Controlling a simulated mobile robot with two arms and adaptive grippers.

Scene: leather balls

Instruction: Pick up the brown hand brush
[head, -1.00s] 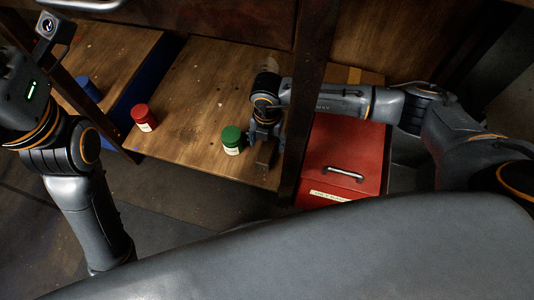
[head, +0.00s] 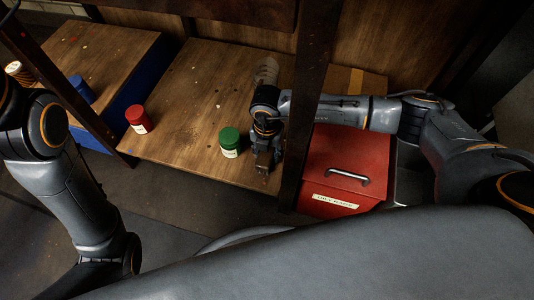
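My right gripper (head: 264,160) points down over the front right part of the wooden shelf board, just right of the green-lidded jar. Its fingertips are dark and small here, so I cannot tell whether they are open or shut. A small brownish patch shows at the fingertips, but I cannot tell whether it is the brown hand brush. No brush shows clearly.
The green-lidded jar (head: 229,142) and red jar (head: 139,119) stand on the wooden board (head: 185,95). A blue jar (head: 81,89) is farther left.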

